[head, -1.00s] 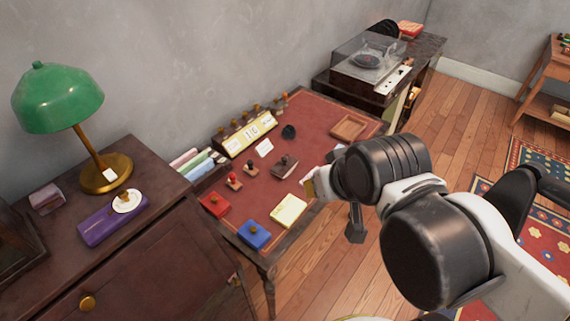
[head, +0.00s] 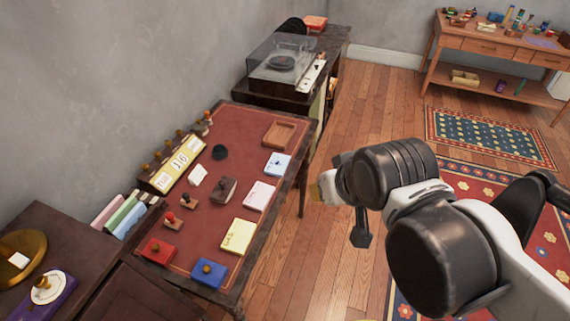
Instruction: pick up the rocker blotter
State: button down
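The rocker blotter looks to be the dark brown block with a knob on top (head: 223,189), standing on the red-topped desk (head: 232,128) near its middle. My arm is at the right of the head view, beyond the desk's right edge and over the wooden floor. Part of my gripper (head: 360,236) shows as a dark piece pointing down below the wrist. The gripper is well apart from the blotter, and the arm hides most of it, so I cannot see whether its fingers are open.
Two small stamps (head: 172,220), a red box (head: 157,250), a blue box (head: 207,273), a yellow pad (head: 238,236) and a pink pad (head: 259,195) surround the blotter. A wooden tray (head: 279,134) is at the far end.

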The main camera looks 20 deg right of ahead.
aim_at(226, 187)
jog(key=i+l+u, duration=0.65)
jog(key=l, duration=0.15)
